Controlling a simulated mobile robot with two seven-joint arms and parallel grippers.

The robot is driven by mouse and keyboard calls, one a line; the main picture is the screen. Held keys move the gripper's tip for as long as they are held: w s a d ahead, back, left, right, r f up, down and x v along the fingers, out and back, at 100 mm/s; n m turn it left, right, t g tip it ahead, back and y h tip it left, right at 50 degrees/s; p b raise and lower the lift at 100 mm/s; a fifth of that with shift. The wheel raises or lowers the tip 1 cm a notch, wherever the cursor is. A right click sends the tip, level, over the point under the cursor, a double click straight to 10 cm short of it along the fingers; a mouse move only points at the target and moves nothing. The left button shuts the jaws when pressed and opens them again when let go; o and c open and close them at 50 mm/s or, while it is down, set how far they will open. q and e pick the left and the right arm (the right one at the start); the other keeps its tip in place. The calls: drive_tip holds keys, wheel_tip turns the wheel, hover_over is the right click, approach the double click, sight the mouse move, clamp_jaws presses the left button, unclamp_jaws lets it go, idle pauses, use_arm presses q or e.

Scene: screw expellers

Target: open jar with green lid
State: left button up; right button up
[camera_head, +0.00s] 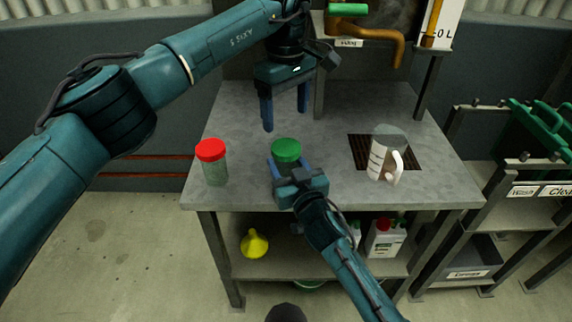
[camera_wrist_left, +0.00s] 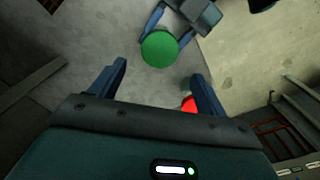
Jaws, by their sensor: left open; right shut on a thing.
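The jar with the green lid (camera_head: 286,150) stands upright on the grey table; its lid also shows in the left wrist view (camera_wrist_left: 159,49). My right gripper (camera_head: 285,170) is shut on this jar from the front, with its fingers around the body below the lid. The gripper hides most of the jar body. My left gripper (camera_head: 285,108) is open and empty, pointing down above the table behind the jar. Its two blue fingers frame bare table in the left wrist view (camera_wrist_left: 158,85), with the green lid beyond them. The lid is on the jar.
A jar with a red lid (camera_head: 211,160) stands at the table's left edge. A yellow funnel (camera_head: 254,244) and a white bottle (camera_head: 384,240) are on the lower shelf. The table (camera_head: 235,125) is clear behind the jars.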

sight(286, 146)
use_arm(q)
drive_tip(key=m, duration=0.4)
drive_tip(key=shift+m, duration=0.4)
use_arm(e)
clamp_jaws()
use_arm(q)
drive_tip(key=m, duration=0.4)
drive_tip(key=shift+f, duration=4)
drive_tip(key=shift+c, duration=0.4)
